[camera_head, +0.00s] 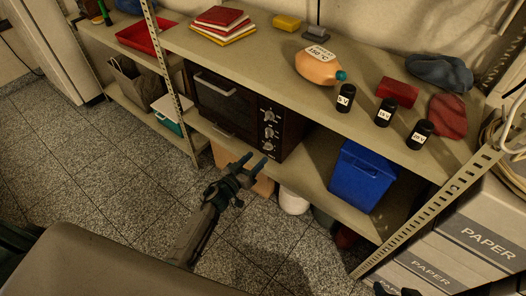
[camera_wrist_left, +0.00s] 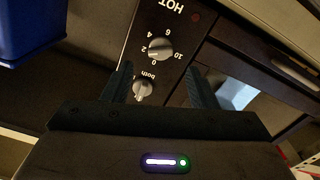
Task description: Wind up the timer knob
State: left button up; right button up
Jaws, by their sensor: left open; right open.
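The dark toaster oven (camera_head: 228,100) stands on the lower shelf, with several silver knobs (camera_head: 268,131) on its right-hand panel. In the left wrist view its panel is upside down. A numbered dial knob (camera_wrist_left: 158,50) sits beside the word HOT, with its 0 mark towards the gripper. A second knob (camera_wrist_left: 143,90), marked "both", shows nearer the fingers and is partly hidden by my gripper. My left gripper (camera_head: 250,165) is open and empty, in front of and below the panel, apart from the knobs. My right gripper (camera_head: 396,290) only peeks in at the bottom edge.
A blue bin (camera_head: 365,176) stands right of the oven on the lower shelf. A perforated shelf post (camera_head: 432,212) rises at the right. The tiled floor (camera_head: 110,160) is clear at left.

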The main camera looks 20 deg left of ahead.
aim_at(266, 148)
pick_arm(q)
jog(key=b+x, duration=0.1)
jog(key=x, duration=0.4)
jog(key=shift+w, duration=0.1)
jog(key=c, duration=1)
